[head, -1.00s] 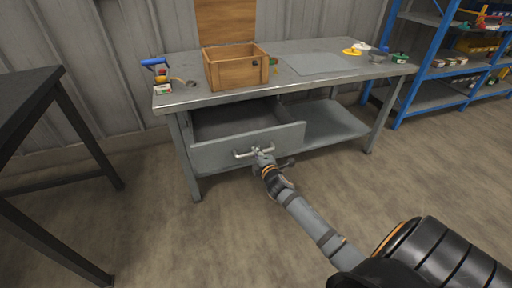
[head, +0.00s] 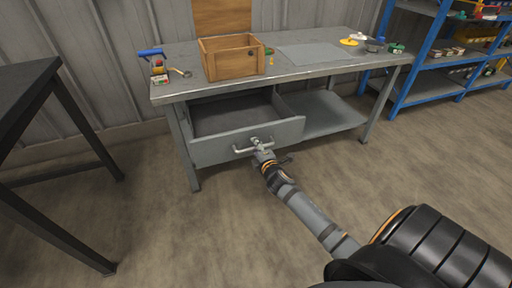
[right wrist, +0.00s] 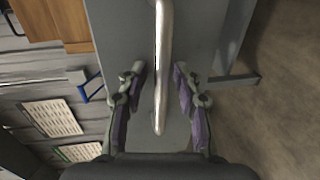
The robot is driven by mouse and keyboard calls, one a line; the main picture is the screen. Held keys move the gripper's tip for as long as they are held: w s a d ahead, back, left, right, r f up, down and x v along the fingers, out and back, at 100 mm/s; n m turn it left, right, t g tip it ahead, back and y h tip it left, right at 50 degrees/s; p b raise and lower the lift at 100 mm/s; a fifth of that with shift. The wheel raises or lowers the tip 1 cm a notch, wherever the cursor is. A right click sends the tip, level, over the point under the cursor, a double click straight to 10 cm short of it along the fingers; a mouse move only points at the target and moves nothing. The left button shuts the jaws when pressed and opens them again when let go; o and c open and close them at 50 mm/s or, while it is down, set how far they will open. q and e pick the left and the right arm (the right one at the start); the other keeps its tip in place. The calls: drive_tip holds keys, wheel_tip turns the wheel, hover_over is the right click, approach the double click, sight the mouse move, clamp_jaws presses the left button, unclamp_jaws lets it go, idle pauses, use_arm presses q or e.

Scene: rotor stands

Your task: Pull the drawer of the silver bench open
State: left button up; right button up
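The silver bench (head: 300,71) is a grey metal workbench against the wall. Its drawer (head: 220,149) stands pulled out, and its empty-looking inside shows below the bench top. A bar handle (head: 243,150) is on the drawer front; it also shows in the right wrist view (right wrist: 161,60). My right gripper (head: 262,152) is at the handle. In the right wrist view its two fingers (right wrist: 160,85) stand on either side of the bar, with a gap on both sides, so it is open around the handle. My left gripper is not in view.
On the bench top are a wooden crate (head: 230,63), a blue-handled tool (head: 151,53), a grey mat (head: 310,56) and small items at the right. A dark table (head: 30,85) stands at left, blue shelving (head: 430,60) at right. The floor before the bench is clear.

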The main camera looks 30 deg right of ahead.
drive_tip(key=v, duration=1.2)
drive_tip(key=shift+f, duration=0.1)
